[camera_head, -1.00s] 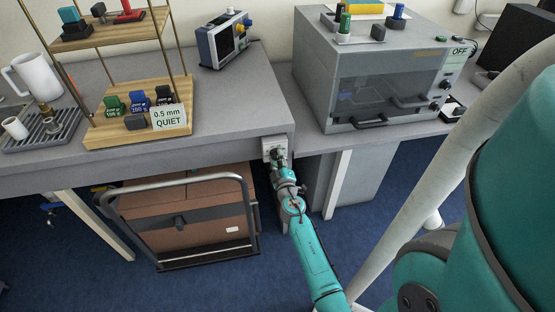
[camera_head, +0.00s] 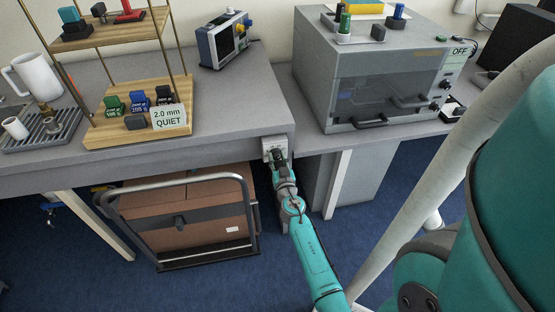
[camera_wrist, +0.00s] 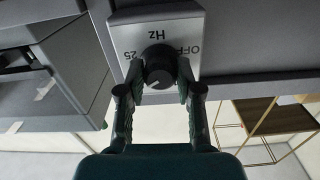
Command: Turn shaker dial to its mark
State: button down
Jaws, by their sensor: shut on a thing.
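The shaker dial (camera_wrist: 159,66) is a round black knob with a pale pointer line, on a light plate (camera_wrist: 182,28) marked OFF, 25 and Hz, upside down in the wrist view. The pointer line shows on the knob's lower part, toward my gripper's palm. My gripper (camera_wrist: 159,78) is shut on the dial, one finger on each side. In the head view the plate (camera_head: 268,142) is at the bench's front right corner, with my gripper (camera_head: 278,157) against it. A sign (camera_head: 169,117) on the wooden shelf reads "2.0 mm QUIET".
The wooden shelf (camera_head: 95,137) holds small coloured weights. A grey cabinet (camera_head: 370,60) with a sign reading OFF stands right of the bench. A cart with brown boxes (camera_head: 190,215) sits under the bench, left of my arm. A blue-grey meter (camera_head: 222,42) stands behind.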

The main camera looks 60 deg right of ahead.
jog(key=m, duration=0.5)
jog(key=shift+f+m, duration=0.15)
jog(key=shift+m, duration=0.15)
jog(key=m, duration=0.4)
jog(key=shift+m, duration=0.4)
jog(key=shift+a, duration=0.1)
jog(key=c, duration=0.8)
grip_release()
jog(key=shift+o, duration=0.2)
jog(key=v, duration=1.2)
